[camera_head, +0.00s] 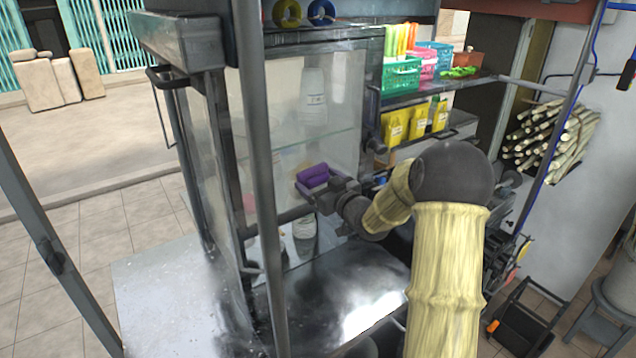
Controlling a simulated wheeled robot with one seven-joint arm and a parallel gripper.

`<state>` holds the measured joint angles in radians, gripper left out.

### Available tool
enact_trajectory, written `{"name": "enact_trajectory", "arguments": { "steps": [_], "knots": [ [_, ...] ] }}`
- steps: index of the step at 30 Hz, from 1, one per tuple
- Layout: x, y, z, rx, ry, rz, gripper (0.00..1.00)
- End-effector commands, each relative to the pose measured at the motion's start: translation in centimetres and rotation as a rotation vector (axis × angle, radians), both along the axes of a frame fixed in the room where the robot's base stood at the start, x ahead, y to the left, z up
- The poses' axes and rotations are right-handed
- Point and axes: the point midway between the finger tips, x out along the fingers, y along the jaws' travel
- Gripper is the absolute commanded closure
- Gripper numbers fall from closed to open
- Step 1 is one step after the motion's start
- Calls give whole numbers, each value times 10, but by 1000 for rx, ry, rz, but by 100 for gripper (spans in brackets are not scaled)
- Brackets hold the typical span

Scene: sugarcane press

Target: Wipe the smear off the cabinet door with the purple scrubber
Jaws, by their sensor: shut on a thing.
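My gripper (324,190) is shut on the purple scrubber (314,175), a small block with a purple top and a paler side. It holds the scrubber up in front of the glass cabinet door (340,95), at the lower middle of the pane. I cannot tell whether the scrubber touches the glass. A faint yellowish patch (301,166) shows on the door just above and left of the scrubber. It may be the smear, and part of it may be hidden behind the scrubber.
A grey post (258,150) stands left of the scrubber. A dark metal worktop (340,290) lies below. Shelves to the right hold a green basket (401,76) and yellow packets (395,126). Sugarcane stalks (550,135) are stacked at the right.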

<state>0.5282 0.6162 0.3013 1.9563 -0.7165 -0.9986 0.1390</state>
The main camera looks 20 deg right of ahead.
Motion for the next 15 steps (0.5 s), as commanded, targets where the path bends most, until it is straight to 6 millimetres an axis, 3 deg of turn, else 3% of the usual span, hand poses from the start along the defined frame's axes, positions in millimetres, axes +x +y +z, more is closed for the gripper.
{"name": "enact_trajectory", "arguments": {
  "steps": [15],
  "knots": [
    [11, -34, 1, 1, -1, -2, 33]
  ]
}}
